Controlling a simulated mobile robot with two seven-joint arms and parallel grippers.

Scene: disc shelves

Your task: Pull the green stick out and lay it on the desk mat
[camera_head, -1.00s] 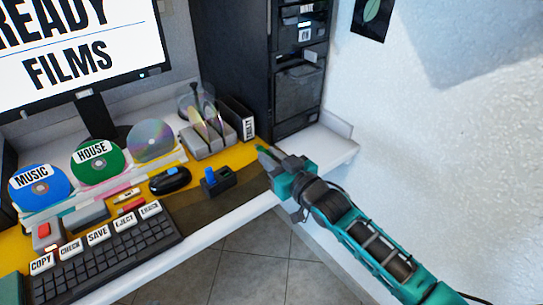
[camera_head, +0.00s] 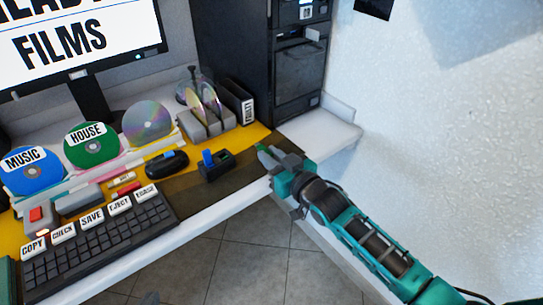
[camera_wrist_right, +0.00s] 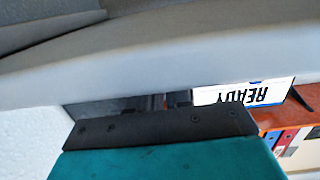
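I cannot make out a green stick. A blue stick (camera_head: 207,157) stands upright in a small black holder (camera_head: 217,171) on the desk. A dark brown mat area (camera_head: 246,172) lies around the holder, beside the yellow surface. My right gripper (camera_head: 272,156) is just right of the holder, at the desk's right part, apart from the blue stick. Its teal tip points up and left; its finger gap is not clear. In the right wrist view, a teal part with a black edge fills the lower middle, with no stick visible. My left gripper is not identifiable in these views.
The keyboard (camera_head: 105,240) and a black mouse-like object (camera_head: 167,164) lie left of the holder. Discs in stands (camera_head: 147,122) and a grey disc rack (camera_head: 208,125) stand behind. A black tower (camera_head: 300,65) stands at the back right. Bare white desk (camera_head: 325,135) shows at right.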

